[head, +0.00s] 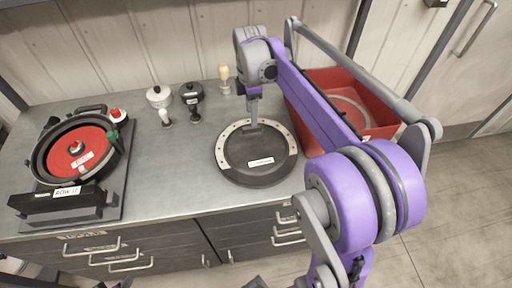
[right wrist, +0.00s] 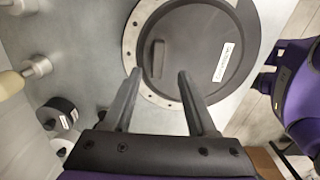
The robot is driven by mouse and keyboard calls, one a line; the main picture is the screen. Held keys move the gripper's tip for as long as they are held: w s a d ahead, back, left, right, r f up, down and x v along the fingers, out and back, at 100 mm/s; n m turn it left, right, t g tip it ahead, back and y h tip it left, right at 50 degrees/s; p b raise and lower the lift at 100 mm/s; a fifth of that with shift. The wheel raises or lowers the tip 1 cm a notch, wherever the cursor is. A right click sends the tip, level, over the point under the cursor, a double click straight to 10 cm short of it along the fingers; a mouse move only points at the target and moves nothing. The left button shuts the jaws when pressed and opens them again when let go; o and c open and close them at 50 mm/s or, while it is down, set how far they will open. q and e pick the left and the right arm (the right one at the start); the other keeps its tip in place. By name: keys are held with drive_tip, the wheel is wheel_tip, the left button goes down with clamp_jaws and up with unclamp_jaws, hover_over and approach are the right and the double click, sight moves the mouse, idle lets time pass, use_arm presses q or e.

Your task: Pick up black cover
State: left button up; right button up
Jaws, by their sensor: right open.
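The black cover (head: 257,166) is a round dark disc with a white label, lying flat on the grey counter. A pale ring with small holes (head: 222,140) shows along part of its edge. In the right wrist view the cover (right wrist: 195,55) has a raised bar handle (right wrist: 157,59) near its left side. My right gripper (head: 252,126) is over the far edge of the cover in the head view. In the right wrist view its two fingers (right wrist: 157,78) are apart, pointing toward the handle, with nothing between them. Whether they touch the cover I cannot tell.
A red bin (head: 325,80) stands to the right, partly behind my right arm. A seed meter with a red disc (head: 75,147) is at the left. Counter left of the cover is clear.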

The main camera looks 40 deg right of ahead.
sight(251, 127)
drive_tip(key=f, duration=0.6)
drive_tip(key=shift+w+f, duration=0.2)
drive_tip(key=shift+f, duration=0.05)
clamp_jaws()
